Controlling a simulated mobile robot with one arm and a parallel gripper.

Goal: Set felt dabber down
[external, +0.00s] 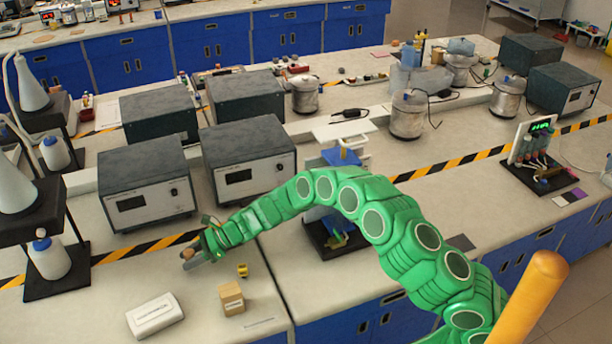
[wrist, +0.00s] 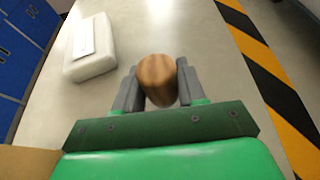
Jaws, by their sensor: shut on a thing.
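The felt dabber, a brown, wood-coloured rounded piece (wrist: 157,78), sits between the two grey fingers of my gripper (wrist: 158,88) in the wrist view. The fingers press on it from both sides. In the external view my gripper (external: 192,258) is at the end of the green arm, low over the left bench top, with the brown dabber (external: 187,253) at its tip. The dabber's lower end is hidden, and I cannot tell whether it touches the bench.
A white package (external: 155,315), also in the wrist view (wrist: 90,48), lies near the front edge. A cardboard box (external: 231,298) and a small yellow item (external: 242,270) lie nearby. Grey instruments (external: 147,180) stand behind striped tape (external: 150,246). Bare bench surrounds my gripper.

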